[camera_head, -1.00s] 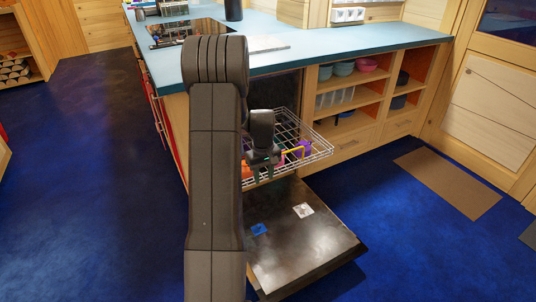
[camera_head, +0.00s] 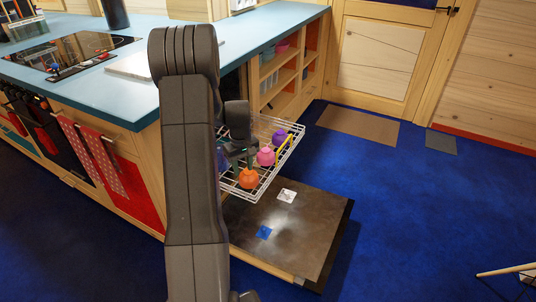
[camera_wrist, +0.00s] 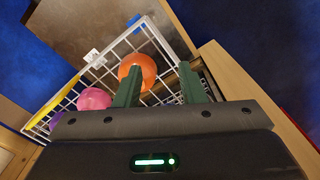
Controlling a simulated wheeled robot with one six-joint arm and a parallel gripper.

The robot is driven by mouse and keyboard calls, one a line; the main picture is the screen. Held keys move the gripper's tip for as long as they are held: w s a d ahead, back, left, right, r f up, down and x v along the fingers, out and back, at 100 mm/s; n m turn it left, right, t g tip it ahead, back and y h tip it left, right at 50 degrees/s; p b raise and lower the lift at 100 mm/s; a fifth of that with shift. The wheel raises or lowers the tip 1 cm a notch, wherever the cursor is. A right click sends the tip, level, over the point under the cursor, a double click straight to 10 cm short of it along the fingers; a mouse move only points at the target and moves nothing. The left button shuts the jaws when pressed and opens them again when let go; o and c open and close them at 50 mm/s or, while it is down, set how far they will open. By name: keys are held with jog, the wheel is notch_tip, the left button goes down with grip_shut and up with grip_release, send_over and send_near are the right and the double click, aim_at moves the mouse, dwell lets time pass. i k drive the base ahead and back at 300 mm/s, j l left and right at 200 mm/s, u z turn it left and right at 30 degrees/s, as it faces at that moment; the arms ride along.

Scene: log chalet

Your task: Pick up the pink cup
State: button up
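The pink cup (camera_head: 265,157) sits in the pulled-out wire rack (camera_head: 297,137) of the dishwasher, between an orange cup (camera_head: 249,178) and a purple cup (camera_head: 279,136). In the wrist view the pink cup (camera_wrist: 94,99) is left of my fingers, partly hidden by the gripper body. My gripper (camera_wrist: 157,78) is open, its two green fingers apart with no cup held between them. The orange cup (camera_wrist: 137,68) shows beyond the left finger, partly covered by it. In the head view my gripper (camera_head: 240,158) is just left of the pink cup, over the rack.
A yellow object (camera_head: 285,148) lies along the rack's right side. The lowered dishwasher door (camera_head: 300,225) is below, with a blue and a white item on it. The blue counter (camera_head: 140,100) rises behind my arm.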

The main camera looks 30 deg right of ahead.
aim_at(266, 156)
jog(key=i+z, duration=0.25)
jog(key=i, duration=0.2)
jog(key=i+j+z, duration=0.1)
jog(key=i+z, duration=0.2)
jog(key=i, duration=0.15)
